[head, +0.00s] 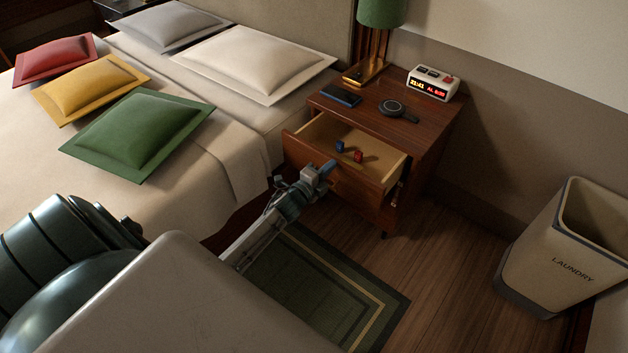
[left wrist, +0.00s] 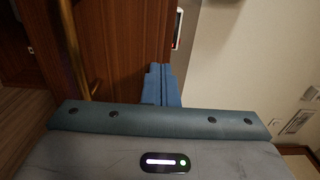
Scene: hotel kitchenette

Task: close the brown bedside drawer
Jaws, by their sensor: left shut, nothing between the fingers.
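The brown bedside drawer (head: 368,184) is pulled partly out of the wooden nightstand, and its pale inside shows from above. My left gripper (head: 328,167) is at the outer side of the drawer front, near its upper edge, with its blue fingers shut and empty. Whether the fingertips touch the front cannot be told. In the left wrist view the shut blue fingers (left wrist: 161,85) point at brown wood (left wrist: 115,45), with a brass handle (left wrist: 76,50) to their left. My right gripper is not in view.
A small blue item (head: 340,146) and a red one (head: 359,156) lie in the drawer. The bed is left; a laundry bin (head: 545,265) is right.

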